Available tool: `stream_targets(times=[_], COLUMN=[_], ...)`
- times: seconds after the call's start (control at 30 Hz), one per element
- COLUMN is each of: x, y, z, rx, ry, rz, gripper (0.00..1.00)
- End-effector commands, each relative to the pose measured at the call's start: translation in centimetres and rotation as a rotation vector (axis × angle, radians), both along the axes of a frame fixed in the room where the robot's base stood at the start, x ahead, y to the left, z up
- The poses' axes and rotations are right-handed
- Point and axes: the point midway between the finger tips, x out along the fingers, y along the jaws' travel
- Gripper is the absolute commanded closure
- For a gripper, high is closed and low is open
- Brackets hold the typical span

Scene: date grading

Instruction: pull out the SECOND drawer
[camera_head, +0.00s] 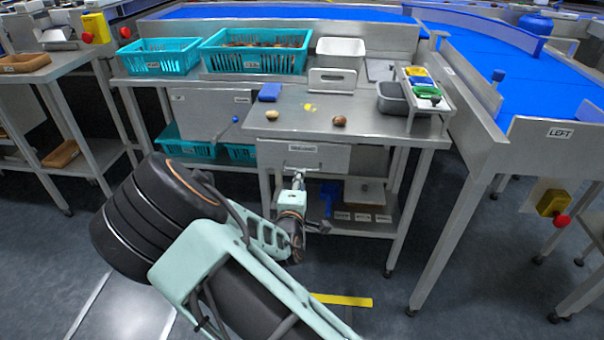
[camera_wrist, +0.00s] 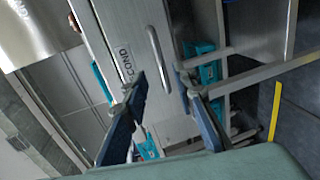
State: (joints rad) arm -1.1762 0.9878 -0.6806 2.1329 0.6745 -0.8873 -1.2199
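The drawer (camera_wrist: 130,24) with a white label reading "COND", the rest of the label cut off or hidden, fills the middle of the wrist view. Its silver bar handle (camera_wrist: 156,52) lies just ahead of my fingertips. My gripper (camera_wrist: 160,82) is open, one finger on each side of the handle's line, and nothing is held. In the head view, the drawer front (camera_head: 325,158) under the steel table looks closed; its label is too small to read. My gripper (camera_head: 298,178) is in front of it, partly covering it. Whether the fingers touch the handle cannot be told.
Teal crates (camera_head: 160,62) stand behind. The floor before the table has a yellow strip (camera_head: 342,300).

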Motion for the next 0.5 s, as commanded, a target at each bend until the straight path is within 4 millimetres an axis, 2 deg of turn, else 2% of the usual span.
stream_targets(times=[0.1, 0.3, 0.5], x=[2.5, 6.0, 7.8], y=[-0.2, -0.3, -0.3], z=[-0.8, -1.5, -1.8], rx=[0.001, 0.002, 0.001], ry=[-0.001, 0.000, 0.002], rz=[-0.002, -0.002, -0.001], gripper=[0.75, 0.75, 0.75])
